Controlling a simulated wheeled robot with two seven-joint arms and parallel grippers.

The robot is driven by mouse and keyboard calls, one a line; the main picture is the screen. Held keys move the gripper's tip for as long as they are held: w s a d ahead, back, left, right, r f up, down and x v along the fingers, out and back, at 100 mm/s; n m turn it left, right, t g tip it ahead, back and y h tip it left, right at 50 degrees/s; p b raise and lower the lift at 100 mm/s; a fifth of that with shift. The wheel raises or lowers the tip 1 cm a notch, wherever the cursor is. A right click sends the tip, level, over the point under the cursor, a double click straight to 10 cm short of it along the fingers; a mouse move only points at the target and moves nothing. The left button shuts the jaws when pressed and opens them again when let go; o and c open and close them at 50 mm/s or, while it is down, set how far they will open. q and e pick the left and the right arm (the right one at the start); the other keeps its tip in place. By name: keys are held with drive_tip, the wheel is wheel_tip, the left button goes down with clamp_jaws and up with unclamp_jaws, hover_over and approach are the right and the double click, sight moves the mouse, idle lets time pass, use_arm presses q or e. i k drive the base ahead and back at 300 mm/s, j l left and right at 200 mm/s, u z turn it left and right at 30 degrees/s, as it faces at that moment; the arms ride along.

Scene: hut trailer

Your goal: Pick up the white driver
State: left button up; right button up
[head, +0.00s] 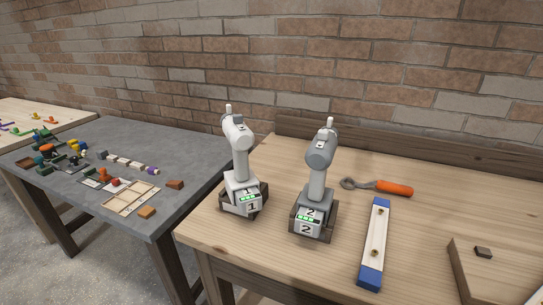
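Two upright power drivers stand side by side in holders on the wooden table. The white driver (240,160) is the left one, in a holder (263,199) marked 1. A grey driver (318,170) stands to its right in a holder (330,221) marked 2. The two drivers are apart, with bare table between them. Neither of my grippers shows in the head view.
A wrench with an orange handle (394,188) and a white bar with blue ends (373,243) lie right of the drivers. A brick wall (350,60) rises behind. A grey table (190,160) with small parts is at left.

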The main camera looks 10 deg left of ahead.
sight(241, 138)
drive_tip(key=l+u, duration=0.15)
drive_tip(key=l, duration=0.45)
drive_tip(key=k+l+u, duration=0.15)
drive_tip(key=l, duration=0.45)
drive_tip(key=l+u, duration=0.15)
drive_tip(key=l, duration=0.4)
